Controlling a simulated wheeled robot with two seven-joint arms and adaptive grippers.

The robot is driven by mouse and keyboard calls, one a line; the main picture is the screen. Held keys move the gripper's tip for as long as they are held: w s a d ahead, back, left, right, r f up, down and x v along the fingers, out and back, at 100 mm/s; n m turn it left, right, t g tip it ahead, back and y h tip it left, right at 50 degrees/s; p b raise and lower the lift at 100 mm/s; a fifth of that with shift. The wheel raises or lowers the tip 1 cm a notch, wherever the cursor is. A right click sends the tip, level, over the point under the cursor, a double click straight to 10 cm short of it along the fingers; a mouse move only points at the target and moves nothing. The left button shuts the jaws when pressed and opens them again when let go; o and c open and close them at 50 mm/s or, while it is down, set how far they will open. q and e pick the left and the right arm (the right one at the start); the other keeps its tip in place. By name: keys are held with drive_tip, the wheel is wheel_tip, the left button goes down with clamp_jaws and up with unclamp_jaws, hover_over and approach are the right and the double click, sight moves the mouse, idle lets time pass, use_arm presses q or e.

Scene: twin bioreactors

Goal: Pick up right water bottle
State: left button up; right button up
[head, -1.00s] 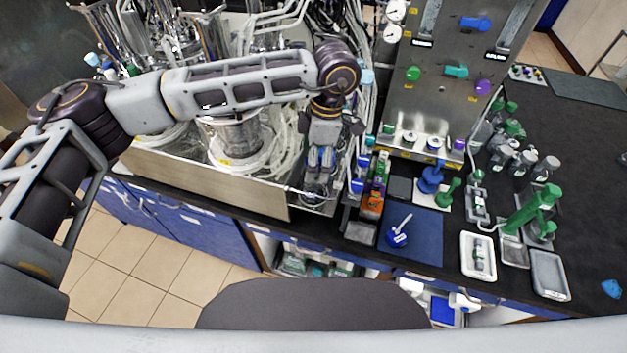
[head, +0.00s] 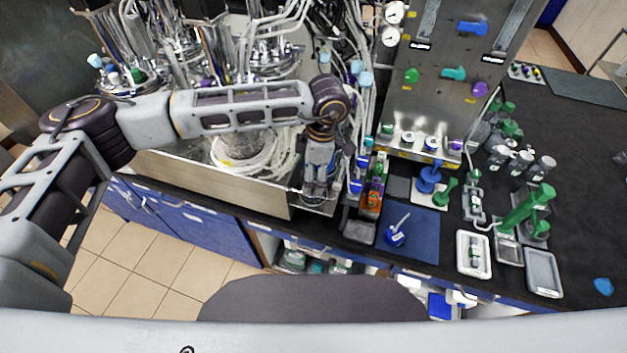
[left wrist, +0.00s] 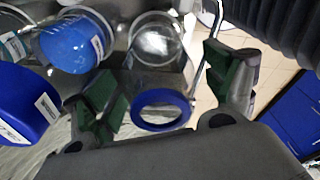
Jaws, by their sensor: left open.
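In the left wrist view a clear bottle (left wrist: 163,72) with a blue ring (left wrist: 162,108) at its near end lies between the two green-padded fingers of my left gripper (left wrist: 165,82). The fingers are spread, with a visible gap on the right side; whether the left pad touches the bottle I cannot tell. In the head view my left gripper (head: 317,188) points down at the front right corner of the steel tray, and the bottle is mostly hidden by it. My right gripper is not in view.
Blue-capped bottles (left wrist: 72,42) crowd the left finger in the left wrist view. In the head view a steel panel (head: 440,100) stands to the right. An orange-marked item (head: 373,199) and a blue mat (head: 425,225) lie right of the gripper. Tubing and reactor vessels stand behind.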

use_arm(q)
drive_tip(key=c, duration=1.2)
drive_tip(key=shift+o, duration=0.2)
drive_tip(key=shift+r, duration=0.15)
drive_tip(key=shift+r+b, duration=1.35)
drive_tip(key=shift+r, duration=3.55)
